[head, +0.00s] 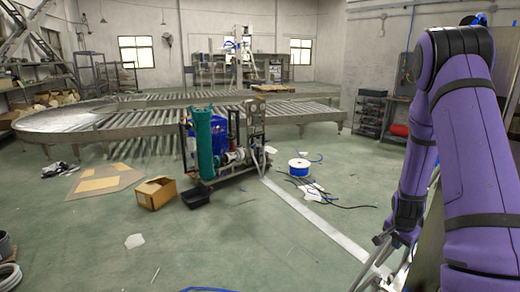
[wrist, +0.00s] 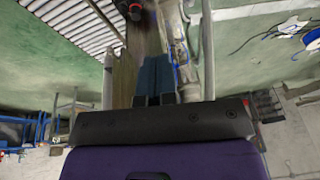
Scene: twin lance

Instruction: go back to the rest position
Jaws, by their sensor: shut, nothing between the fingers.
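My gripper (wrist: 154,88) shows in the wrist view with its dark fingers together and nothing between them. In the head view my purple arm fills the right side, bent downward, and the gripper end is low near the bottom right, partly cut off or hidden. No object is held.
A cart with a green cylinder (head: 203,145) and a blue drum stands mid-floor. An open cardboard box (head: 156,192), a black tray (head: 196,197) and a cable spool (head: 299,167) lie around it. A roller conveyor (head: 90,122) runs behind. The green floor at front left is mostly clear.

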